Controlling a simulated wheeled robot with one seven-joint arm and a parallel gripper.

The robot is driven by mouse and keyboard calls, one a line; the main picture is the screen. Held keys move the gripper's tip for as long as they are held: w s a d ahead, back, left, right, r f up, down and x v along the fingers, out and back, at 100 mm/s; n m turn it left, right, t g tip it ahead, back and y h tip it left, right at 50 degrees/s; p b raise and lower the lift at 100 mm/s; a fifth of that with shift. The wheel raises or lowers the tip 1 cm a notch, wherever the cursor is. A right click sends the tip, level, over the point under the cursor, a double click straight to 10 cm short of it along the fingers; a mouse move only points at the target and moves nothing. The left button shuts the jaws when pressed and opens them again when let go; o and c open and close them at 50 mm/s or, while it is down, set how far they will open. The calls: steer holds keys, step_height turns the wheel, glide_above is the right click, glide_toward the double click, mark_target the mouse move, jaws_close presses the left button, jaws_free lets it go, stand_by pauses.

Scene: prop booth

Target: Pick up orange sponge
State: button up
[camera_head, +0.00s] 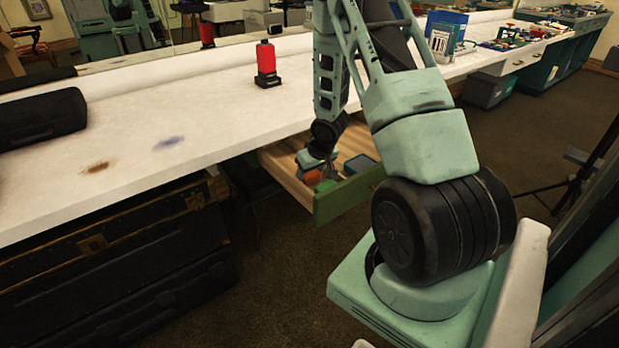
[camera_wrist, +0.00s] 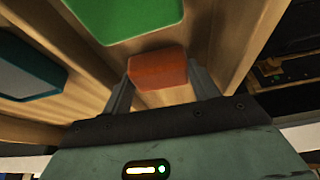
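The orange sponge (camera_wrist: 158,72) lies in an open wooden drawer, and in the head view it shows as a small orange patch (camera_head: 312,176) under my gripper. My gripper (camera_wrist: 162,88) reaches down into the drawer. In the wrist view its two fingers stand apart, one on each side of the sponge's near end, and look open. Whether either finger touches the sponge is hard to tell. In the head view my gripper (camera_head: 318,162) is small and partly hides what lies in the drawer.
The drawer (camera_head: 346,194) has a green front and sticks out below the white worktop (camera_head: 200,110). A green block (camera_wrist: 125,15) lies just beyond the sponge. A teal-edged dark item (camera_wrist: 25,70) is at the left. A red bottle (camera_head: 266,62) stands on the worktop.

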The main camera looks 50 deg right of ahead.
mark_target(311, 174)
steer(key=shift+c, duration=0.5)
steer(key=shift+r, duration=0.15)
step_height(311, 174, up, 10)
steer(key=p, duration=0.4)
steer(key=shift+o, duration=1.1)
steer(key=shift+c, duration=0.8)
